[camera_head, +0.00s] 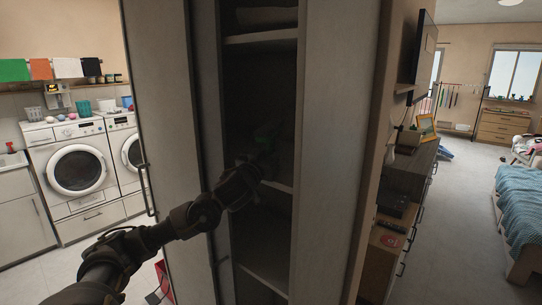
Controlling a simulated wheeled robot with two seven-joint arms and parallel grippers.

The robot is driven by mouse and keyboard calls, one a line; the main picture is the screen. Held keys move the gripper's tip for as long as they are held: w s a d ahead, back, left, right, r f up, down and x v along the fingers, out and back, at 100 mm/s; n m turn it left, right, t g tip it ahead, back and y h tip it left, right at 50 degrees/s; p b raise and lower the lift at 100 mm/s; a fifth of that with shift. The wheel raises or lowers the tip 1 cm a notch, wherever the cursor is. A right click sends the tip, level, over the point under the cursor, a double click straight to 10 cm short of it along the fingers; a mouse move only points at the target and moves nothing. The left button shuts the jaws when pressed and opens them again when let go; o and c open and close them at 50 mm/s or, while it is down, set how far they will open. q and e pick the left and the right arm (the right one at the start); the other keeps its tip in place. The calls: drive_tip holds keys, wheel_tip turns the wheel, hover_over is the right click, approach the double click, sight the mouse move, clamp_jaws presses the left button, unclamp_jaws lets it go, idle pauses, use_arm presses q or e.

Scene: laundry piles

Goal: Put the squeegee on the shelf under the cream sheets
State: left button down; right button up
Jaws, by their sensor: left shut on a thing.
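My left arm reaches from the lower left into a tall, open, dark cabinet. My left gripper (266,146) is inside it, shut on a dim green thing, which looks like the squeegee (265,134); its shape is hard to make out in the shadow. Pale folded cloth, likely the cream sheets (266,16), lies on the upper shelf (262,37). The shelf below it (279,186) shows its front edge just under my gripper. I cannot tell whether the squeegee touches this shelf. My right gripper is not in view.
The cabinet's open door (165,120) stands left of the opening, and a pale upright panel (335,150) bounds it on the right. A lower shelf (262,278) looks empty. Washing machines (75,170) stand at left; a dresser (410,190) and a bed (525,205) at right.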

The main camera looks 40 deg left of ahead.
use_arm(q)
drive_tip(key=shift+a+f, duration=0.1)
drive_tip(key=shift+f, duration=0.2)
drive_tip(key=c, duration=1.2)
unclamp_jaws()
drive_tip(key=shift+o, duration=0.2)
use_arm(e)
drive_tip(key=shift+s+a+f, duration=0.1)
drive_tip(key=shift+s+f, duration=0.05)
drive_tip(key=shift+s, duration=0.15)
